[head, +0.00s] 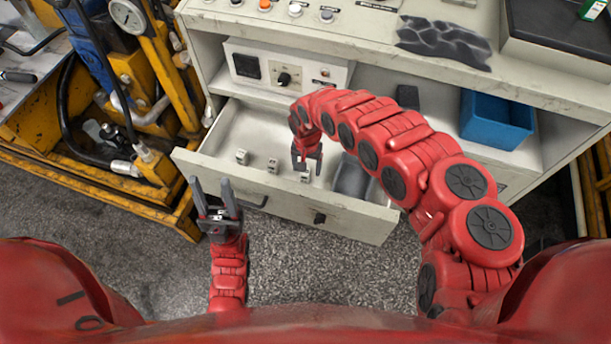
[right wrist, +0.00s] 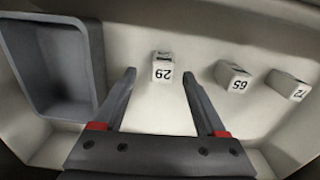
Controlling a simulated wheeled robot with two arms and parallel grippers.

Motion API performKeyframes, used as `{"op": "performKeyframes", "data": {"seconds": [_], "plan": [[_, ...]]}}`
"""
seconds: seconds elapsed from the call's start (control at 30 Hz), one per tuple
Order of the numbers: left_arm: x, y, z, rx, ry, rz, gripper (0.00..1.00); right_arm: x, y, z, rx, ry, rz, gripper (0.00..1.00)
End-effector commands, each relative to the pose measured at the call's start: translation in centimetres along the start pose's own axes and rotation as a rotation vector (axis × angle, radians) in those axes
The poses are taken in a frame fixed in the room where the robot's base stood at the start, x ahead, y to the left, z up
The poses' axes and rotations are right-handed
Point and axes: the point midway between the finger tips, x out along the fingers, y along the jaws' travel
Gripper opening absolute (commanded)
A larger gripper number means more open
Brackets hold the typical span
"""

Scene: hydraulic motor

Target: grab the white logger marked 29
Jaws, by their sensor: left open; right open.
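The white logger marked 29 (right wrist: 162,67) is a small white block standing in the open drawer. In the head view it is the rightmost of the loggers (head: 305,178), partly hidden by my right gripper. My right gripper (head: 307,161) is open and empty over the drawer. In the right wrist view its two fingers (right wrist: 158,76) point toward the logger, which appears between and just beyond the tips; I cannot tell if they touch. Loggers marked 65 (right wrist: 234,76) and 72 (right wrist: 288,84) stand beside it. My left gripper (head: 210,184) is open and empty, in front of the drawer.
The drawer (head: 345,214) is pulled out of the grey cabinet. A dark grey tray (right wrist: 60,108) sits inside, beside logger 29. A blue bin (head: 497,120) stands on the shelf at right. A yellow frame with hoses (head: 150,195) stands at the left.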

Motion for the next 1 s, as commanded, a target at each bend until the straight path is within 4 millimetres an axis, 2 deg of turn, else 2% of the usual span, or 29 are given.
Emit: {"op": "performKeyframes", "data": {"seconds": [0.43,0.77,0.87,1.0], "plan": [[-0.9,0.1,0.1,0.000,0.000,0.000,0.50,4.7,-0.6,0.1,0.000,-0.001,-0.003,0.74],[-0.9,0.1,0.1,0.000,0.000,0.000,0.50,5.2,-0.3,0.1,0.000,-0.001,0.000,0.74],[-0.9,0.1,0.2,0.000,0.000,0.000,0.50,5.2,-0.4,0.1,0.001,-0.001,0.000,0.59],[-0.9,0.0,0.1,0.000,0.000,0.000,0.50,5.2,-0.4,0.1,0.001,-0.001,0.000,0.34]]}}
